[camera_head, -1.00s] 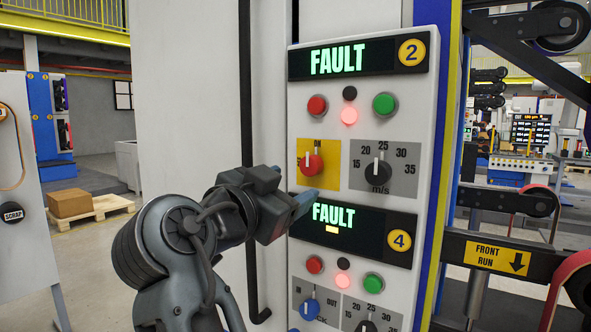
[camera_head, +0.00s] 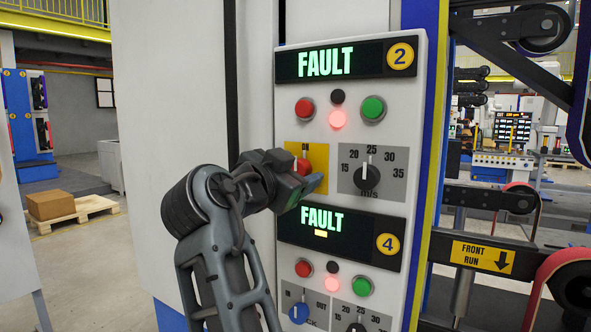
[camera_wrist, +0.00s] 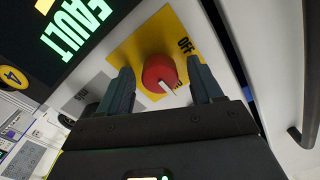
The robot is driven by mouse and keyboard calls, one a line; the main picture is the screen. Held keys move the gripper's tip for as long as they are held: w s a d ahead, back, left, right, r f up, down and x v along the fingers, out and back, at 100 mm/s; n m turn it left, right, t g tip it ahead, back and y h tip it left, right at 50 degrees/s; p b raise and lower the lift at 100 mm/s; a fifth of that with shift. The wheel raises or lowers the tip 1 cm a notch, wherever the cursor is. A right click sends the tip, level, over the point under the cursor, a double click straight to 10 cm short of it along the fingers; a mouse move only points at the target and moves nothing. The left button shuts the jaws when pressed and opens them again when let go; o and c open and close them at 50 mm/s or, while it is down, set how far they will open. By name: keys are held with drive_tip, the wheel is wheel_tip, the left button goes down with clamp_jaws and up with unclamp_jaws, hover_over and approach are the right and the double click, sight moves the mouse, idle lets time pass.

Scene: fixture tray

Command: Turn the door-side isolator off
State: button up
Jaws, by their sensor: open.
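The isolator is a red knob (camera_head: 303,167) with a white pointer on a yellow plate (camera_head: 320,181) in the upper panel, marked 2. The pointer points up toward the ON mark. The knob also shows in the wrist view (camera_wrist: 160,72), with OFF readable on the plate to its upper right. My gripper (camera_head: 310,184) is in front of the plate, overlapping the knob's lower part in the head view. In the wrist view its fingers (camera_wrist: 163,88) are apart, one on each side of the knob. I cannot tell whether they touch it.
A speed dial (camera_head: 371,173) sits right of the yellow plate. Red (camera_head: 305,108) and green (camera_head: 373,108) buttons are above. Below is the display (camera_head: 325,222) of panel 4, with a blue knob (camera_head: 299,313) lower down. Both displays read FAULT.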

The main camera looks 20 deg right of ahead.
drive_tip(key=shift+c, duration=0.4)
drive_tip(key=c, duration=1)
